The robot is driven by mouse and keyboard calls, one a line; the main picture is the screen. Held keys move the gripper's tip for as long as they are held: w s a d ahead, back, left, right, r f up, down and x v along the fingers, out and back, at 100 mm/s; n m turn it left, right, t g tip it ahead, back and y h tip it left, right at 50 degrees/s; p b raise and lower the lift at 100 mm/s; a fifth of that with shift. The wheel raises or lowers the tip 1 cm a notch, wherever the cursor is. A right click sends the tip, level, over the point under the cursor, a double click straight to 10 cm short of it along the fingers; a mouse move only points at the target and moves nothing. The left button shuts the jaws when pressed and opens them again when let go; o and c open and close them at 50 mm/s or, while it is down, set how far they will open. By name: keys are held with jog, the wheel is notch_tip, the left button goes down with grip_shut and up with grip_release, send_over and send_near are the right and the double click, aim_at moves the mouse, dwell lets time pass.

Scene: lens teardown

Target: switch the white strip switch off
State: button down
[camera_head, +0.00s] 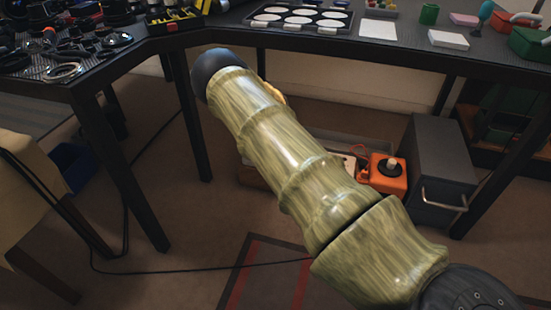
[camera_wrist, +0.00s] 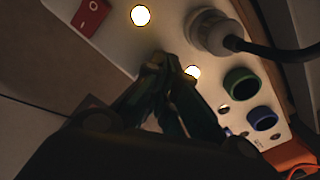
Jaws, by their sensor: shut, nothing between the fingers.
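In the wrist view a white power strip (camera_wrist: 125,45) runs across the upper part of the picture. A red rocker switch (camera_wrist: 91,17) with a small white mark sits at its upper left end, partly cut off by the picture's edge. I cannot tell which way the rocker is tipped. My gripper (camera_wrist: 160,62) is shut and empty, its dark green fingers together over the strip, to the lower right of the switch and apart from it in the picture. Whether the fingertips touch the strip is unclear. In the head view my arm hides the gripper.
A plug with a black cable (camera_wrist: 210,35), a green socket ring (camera_wrist: 240,82) and a blue one (camera_wrist: 262,118) are on the strip. In the head view an orange box (camera_head: 387,175) and a grey drawer unit (camera_head: 440,170) stand under the black table (camera_head: 225,38).

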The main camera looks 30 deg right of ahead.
jog(key=shift+f, duration=0.55)
dwell(0.4)
jog(key=shift+r+p, duration=2.75)
jog(key=shift+r, duration=0.75)
